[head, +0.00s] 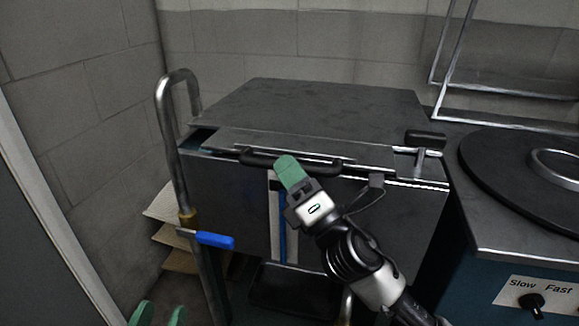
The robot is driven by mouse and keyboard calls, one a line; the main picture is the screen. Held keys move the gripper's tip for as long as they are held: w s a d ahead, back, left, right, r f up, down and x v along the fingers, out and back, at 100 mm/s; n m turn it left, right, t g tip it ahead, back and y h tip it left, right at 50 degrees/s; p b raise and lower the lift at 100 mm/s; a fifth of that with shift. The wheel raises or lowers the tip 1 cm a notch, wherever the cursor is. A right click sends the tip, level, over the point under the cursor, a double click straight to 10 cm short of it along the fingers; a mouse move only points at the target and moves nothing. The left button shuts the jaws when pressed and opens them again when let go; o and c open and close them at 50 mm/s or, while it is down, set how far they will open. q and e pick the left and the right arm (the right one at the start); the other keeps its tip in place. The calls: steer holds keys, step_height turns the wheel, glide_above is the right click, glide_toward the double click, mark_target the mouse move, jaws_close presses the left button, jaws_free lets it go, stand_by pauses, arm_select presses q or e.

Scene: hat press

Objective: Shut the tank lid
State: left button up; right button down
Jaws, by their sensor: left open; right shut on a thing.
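The dark metal tank (340,215) stands in the middle of the head view. Its grey lid (320,105) lies nearly flat over the top. A dark gap shows at the tank's left front corner, so the lid does not sit flush there. A black bar handle (255,158) runs along the lid's front edge. My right gripper (290,172) is shut on this handle, its green fingers covering the handle's middle. My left gripper (160,314) is open and empty at the bottom left edge, low and away from the tank; only its green fingertips show.
A bent metal pipe (165,130) with a blue valve lever (214,240) stands left of the tank. A black knob (425,138) sits at its right front corner. A blue machine (500,290) with a round black plate (490,185) stands close on the right. Walls are behind and left.

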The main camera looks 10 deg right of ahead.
arm_select(q)
steer(key=shift+s+d+r+t+h+b, duration=0.1)
steer(key=shift+s+r+t+h+b, duration=0.15)
steer(key=shift+r+t, duration=0.45)
steer(key=shift+s+a+r+t+h+b, duration=0.1)
steer(key=shift+s+r+t+h+b, duration=0.1)
steer(key=shift+r+t, duration=0.55)
steer(key=shift+s+d+r+t+h+b, duration=0.15)
steer(key=shift+s+r+t+h, duration=0.1)
steer(key=shift+r+t, duration=0.45)
arm_select(e)
steer(key=shift+w+f, duration=0.1)
steer(key=shift+f, duration=1.2)
steer(key=c, duration=1.3)
jaws_free()
steer(key=shift+f, duration=0.1)
steer(key=shift+c, duration=0.2)
arm_select(q)
steer(key=shift+d, duration=0.1)
arm_select(e)
steer(key=shift+d, duration=0.1)
